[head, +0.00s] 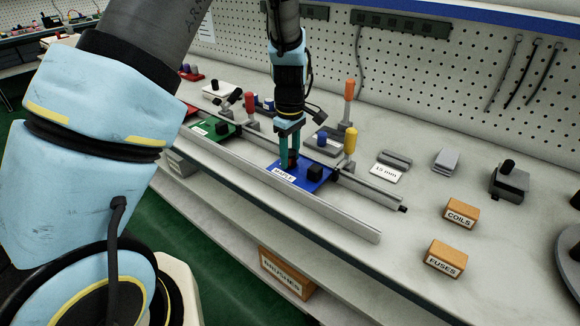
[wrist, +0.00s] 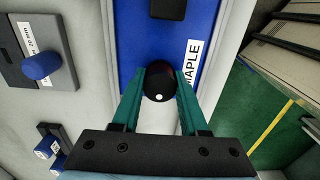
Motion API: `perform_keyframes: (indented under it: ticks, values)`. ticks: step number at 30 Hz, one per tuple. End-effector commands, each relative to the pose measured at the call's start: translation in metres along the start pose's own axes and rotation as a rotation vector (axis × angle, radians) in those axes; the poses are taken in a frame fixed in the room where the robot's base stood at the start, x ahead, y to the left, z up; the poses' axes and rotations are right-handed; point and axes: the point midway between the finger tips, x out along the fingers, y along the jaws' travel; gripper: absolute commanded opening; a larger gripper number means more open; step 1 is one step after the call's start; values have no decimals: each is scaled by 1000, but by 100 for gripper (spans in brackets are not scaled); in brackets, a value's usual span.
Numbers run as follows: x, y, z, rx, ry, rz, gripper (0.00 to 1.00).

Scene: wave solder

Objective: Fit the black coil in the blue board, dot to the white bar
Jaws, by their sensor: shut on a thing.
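My gripper (head: 289,155) is over the blue board (head: 314,187), its fingers pointing down. In the wrist view my gripper (wrist: 160,88) is shut on the round black coil (wrist: 160,78), one teal finger on each side. A white dot shows on the coil's top, at the edge nearest the gripper's palm. The blue board (wrist: 130,40) lies beneath, with a white MAPLE label (wrist: 190,65) along its right edge. A separate white bar cannot be made out. Whether the coil touches the board cannot be told.
A black block (head: 315,173) stands on the board near the coil. Metal rails (head: 330,215) run along the board's front. A yellow-handled clamp (head: 349,147) stands close behind, and a green board (head: 215,128) lies to the left. COILS (head: 459,213) and FUSES (head: 444,258) boxes stand right.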

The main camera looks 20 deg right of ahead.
Motion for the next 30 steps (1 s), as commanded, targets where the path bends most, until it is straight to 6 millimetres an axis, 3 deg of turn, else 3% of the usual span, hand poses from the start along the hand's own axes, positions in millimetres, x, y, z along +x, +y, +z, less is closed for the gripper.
perform_keyframes:
  ticks: [14, 15, 24, 30]
  values:
    - [4, 0, 0, 0, 0, 0, 0]
    - [4, 0, 0, 0, 0, 0, 46]
    - [4, 0, 0, 0, 0, 0, 78]
    - [4, 0, 0, 0, 0, 0, 78]
